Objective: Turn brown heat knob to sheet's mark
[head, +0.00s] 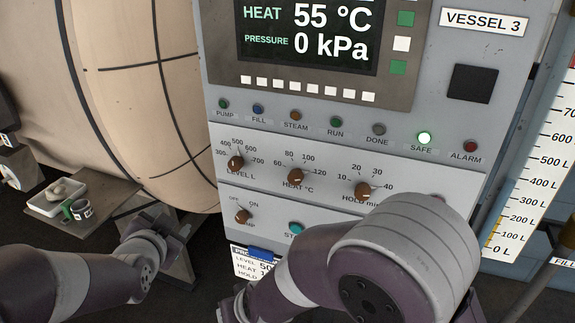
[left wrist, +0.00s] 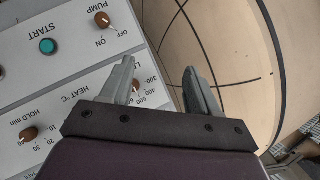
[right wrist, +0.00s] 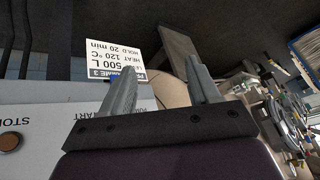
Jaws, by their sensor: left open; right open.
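The brown heat knob (head: 295,177) sits mid-panel in the head view, under marks including 80, 100 and 120; its exact pointer direction is too small to tell. The sheet (head: 248,266) hangs below the panel, partly hidden by my right arm. In the right wrist view the sheet (right wrist: 112,60) reads HEAT 120 °C, 500 L, HOLD 20 min. My left gripper (left wrist: 160,75) is open and empty, left of the panel in the head view; the heat knob is hidden in its wrist view. My right gripper (right wrist: 158,78) is open and empty, low near the sheet.
The level knob (head: 236,163), hold knob (head: 362,191) and pump knob (head: 242,216) surround the heat knob. A teal start button (head: 296,228) is below it. The display (head: 308,35) shows 55 °C and 0 kPa. A rounded tan vessel (head: 150,90) stands left of the panel.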

